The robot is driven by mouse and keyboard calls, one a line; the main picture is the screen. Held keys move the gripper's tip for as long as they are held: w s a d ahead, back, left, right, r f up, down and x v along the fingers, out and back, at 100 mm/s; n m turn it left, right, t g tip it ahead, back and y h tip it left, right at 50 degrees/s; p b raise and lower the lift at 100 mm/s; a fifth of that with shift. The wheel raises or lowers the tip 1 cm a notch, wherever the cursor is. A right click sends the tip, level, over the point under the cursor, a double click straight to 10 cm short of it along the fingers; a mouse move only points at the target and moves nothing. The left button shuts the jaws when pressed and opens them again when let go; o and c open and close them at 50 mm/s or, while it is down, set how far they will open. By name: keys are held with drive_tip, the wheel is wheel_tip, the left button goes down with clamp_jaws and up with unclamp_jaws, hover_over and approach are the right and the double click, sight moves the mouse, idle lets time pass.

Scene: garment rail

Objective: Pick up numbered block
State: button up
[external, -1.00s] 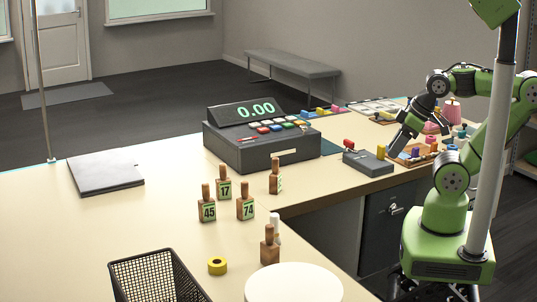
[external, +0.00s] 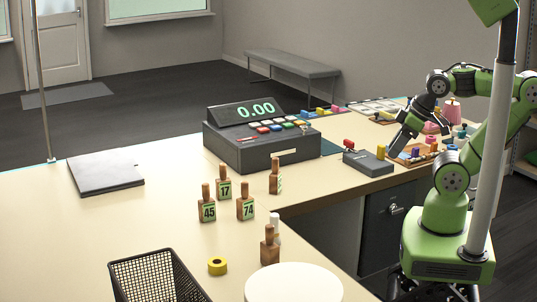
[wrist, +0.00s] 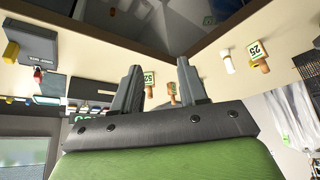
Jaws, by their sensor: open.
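Several wooden blocks with knobbed tops and green number labels stand upright on the counter in the external view: block 45 (external: 207,209), block 17 (external: 224,190), block 74 (external: 245,209), a block with its label edge-on (external: 275,184), and a front block whose number is hidden (external: 269,251). The wrist view shows a labelled block (wrist: 257,53) at right, its number seemingly 25, and others partly hidden near the fingers. My gripper (external: 394,150) is open and empty, far right of the blocks; its two fingers (wrist: 158,68) show apart in the wrist view.
A dark box (external: 368,163) is near my gripper. A white bottle (external: 275,223), yellow tape roll (external: 217,266), wire basket (external: 150,262) and white round top (external: 293,287) surround the front block. A laptop-like slab (external: 105,174) lies left.

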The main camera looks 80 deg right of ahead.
drive_tip(key=shift+o, duration=0.4)
drive_tip(key=o, duration=0.6)
drive_tip(key=shift+c, duration=0.2)
